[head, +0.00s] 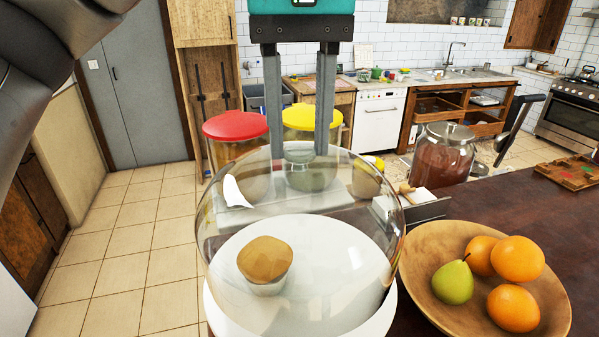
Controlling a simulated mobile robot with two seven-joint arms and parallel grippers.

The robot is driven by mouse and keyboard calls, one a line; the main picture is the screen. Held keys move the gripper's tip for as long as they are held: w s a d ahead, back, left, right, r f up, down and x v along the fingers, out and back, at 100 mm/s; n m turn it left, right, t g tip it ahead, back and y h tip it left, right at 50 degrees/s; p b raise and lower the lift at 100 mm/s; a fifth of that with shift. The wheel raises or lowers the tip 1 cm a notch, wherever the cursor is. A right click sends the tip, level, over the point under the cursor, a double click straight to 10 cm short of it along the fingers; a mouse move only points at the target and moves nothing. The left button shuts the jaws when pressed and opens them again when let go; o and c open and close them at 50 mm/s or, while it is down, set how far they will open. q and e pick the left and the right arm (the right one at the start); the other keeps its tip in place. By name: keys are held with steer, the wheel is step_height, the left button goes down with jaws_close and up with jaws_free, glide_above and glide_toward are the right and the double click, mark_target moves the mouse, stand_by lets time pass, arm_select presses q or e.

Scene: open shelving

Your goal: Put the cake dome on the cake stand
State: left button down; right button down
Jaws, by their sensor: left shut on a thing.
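The clear glass cake dome (220,215) is upright in the middle foreground of the head view. My left gripper (299,150) points down from above, its two grey fingers shut on the dome's knob. The white cake stand (345,260) is directly below the dome and shows through the glass. A brown-topped muffin (265,260) sits on the stand, seen through the dome. The dome's lower rim is hard to make out at the bottom of the view, so I cannot tell whether it touches the stand. My right gripper is not in view.
A wooden bowl (425,265) with oranges (517,258) and a green pear (453,282) stands close on the right. Behind the dome are jars with red (235,125) and yellow (312,117) lids. A large glass jar (443,160) stands behind the bowl on the dark table (500,210).

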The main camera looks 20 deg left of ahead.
mark_target(300, 148)
arm_select(q)
steer(key=shift+f, duration=2.05)
steer(key=shift+c, duration=2.3)
jaws_free()
steer(key=shift+f, duration=0.15)
steer(key=shift+r, duration=0.2)
step_height(300, 148, up, 12)
steer(key=p, duration=0.2)
steer(key=shift+p, duration=0.35)
steer(key=shift+d+f, duration=0.1)
